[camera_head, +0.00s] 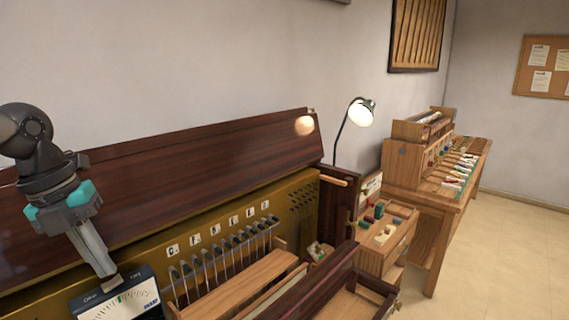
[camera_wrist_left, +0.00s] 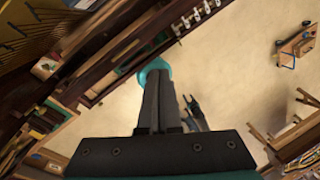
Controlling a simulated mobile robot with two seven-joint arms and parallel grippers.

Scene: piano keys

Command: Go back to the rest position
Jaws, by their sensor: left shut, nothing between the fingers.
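My left gripper (camera_head: 110,276) reaches down from the left in the head view, grey with teal parts. Its fingers are shut and empty. The tips are just above or in front of the tuning meter (camera_head: 122,301), a dial with a white face; I cannot tell if they touch it. In the left wrist view the dark fingers (camera_wrist_left: 158,82) lie together, with a teal round part at their far end. My right gripper does not show in the head view. A small dark pronged thing (camera_wrist_left: 192,108) beside the fingers in the wrist view is unclear.
The open piano has a dark wood lid (camera_head: 190,175), a brass-coloured panel (camera_head: 152,255) and a row of hammers (camera_head: 228,255). A lit lamp (camera_head: 360,112), a small drawer unit (camera_head: 385,235) and a workbench (camera_head: 440,195) stand to the right. Floor (camera_head: 510,250) at the right is clear.

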